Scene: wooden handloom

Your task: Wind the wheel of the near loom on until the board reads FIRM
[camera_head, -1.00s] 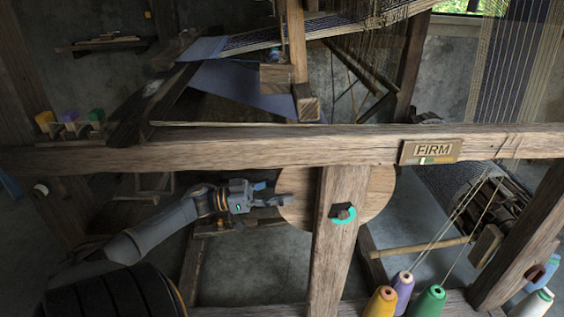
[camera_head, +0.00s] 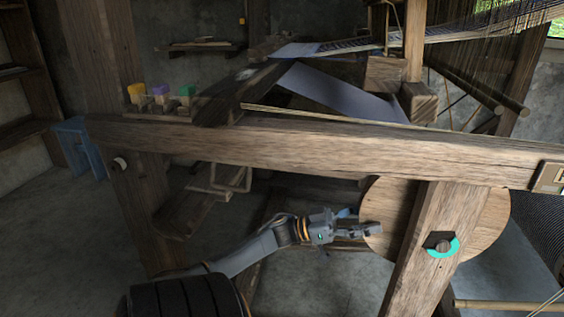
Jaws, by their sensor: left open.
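The round wooden wheel (camera_head: 488,222) of the near loom is partly hidden behind an upright post. A teal ring with a dark hub (camera_head: 441,246) sits on that post. My left gripper (camera_head: 374,224) is open at the wheel's left rim. I cannot tell whether its fingers touch the wheel. The board (camera_head: 550,177) is cut off at the right edge of the picture, and its word cannot be read now. My right gripper is not in view.
The loom's thick front beam (camera_head: 320,148) runs above my left arm. Yellow, purple and green blocks (camera_head: 161,93) stand at the beam's left end. A blue stool (camera_head: 80,147) stands at the left. Open floor shows at lower left.

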